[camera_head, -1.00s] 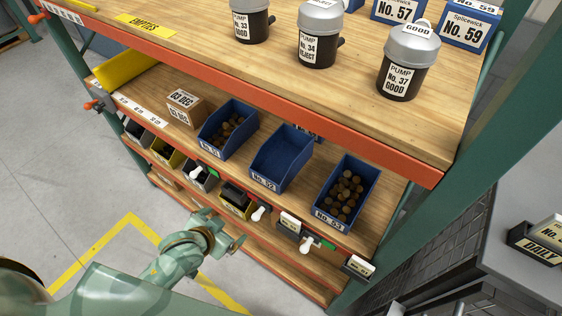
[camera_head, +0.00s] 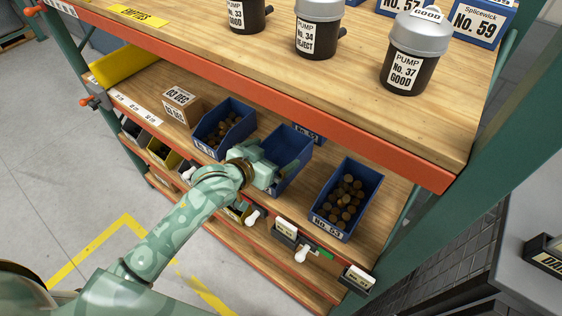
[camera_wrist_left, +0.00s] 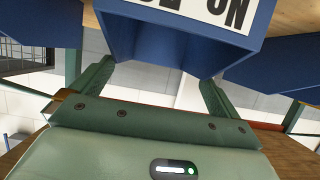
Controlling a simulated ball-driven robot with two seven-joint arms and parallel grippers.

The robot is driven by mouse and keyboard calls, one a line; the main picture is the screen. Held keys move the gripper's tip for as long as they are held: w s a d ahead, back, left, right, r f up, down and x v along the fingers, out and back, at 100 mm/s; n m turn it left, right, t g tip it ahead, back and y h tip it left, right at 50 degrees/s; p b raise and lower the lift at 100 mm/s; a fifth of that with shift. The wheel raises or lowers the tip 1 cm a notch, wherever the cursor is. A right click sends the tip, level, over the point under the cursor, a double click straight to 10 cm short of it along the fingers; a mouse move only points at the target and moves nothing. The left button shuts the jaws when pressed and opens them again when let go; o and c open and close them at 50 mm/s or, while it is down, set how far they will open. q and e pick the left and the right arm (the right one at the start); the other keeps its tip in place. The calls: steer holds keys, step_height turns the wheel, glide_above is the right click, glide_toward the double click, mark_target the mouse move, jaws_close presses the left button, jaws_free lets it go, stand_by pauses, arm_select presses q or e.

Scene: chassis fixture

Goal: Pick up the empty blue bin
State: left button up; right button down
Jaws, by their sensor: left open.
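The empty blue bin (camera_head: 292,137) stands on the middle shelf between two filled blue bins. My left gripper (camera_head: 276,160) is open at its front, and the arm hides the bin's front label and lower front in the head view. In the left wrist view, the blue bin (camera_wrist_left: 180,42) with a white label, seen upside down, fills the top centre. The fingers of my left gripper (camera_wrist_left: 158,76) are apart, one towards each side of the bin. I cannot tell whether they touch it. My right gripper is not in view.
Blue bins with brown round pieces stand close on the left (camera_head: 237,134) and right (camera_head: 328,229). A cardboard box (camera_head: 180,106) is further left. White-handled items (camera_head: 302,254) hang below the shelf edge.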

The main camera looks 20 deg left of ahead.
arm_select(q)
steer(key=b, duration=0.2)
glide_above(281, 165)
steer(key=shift+f, duration=0.95)
steer(key=shift+s+r+p, duration=0.1)
steer(key=shift+s+p, duration=0.05)
steer(key=shift+p, duration=0.15)
steer(key=c, duration=0.7)
steer(key=shift+o, duration=0.2)
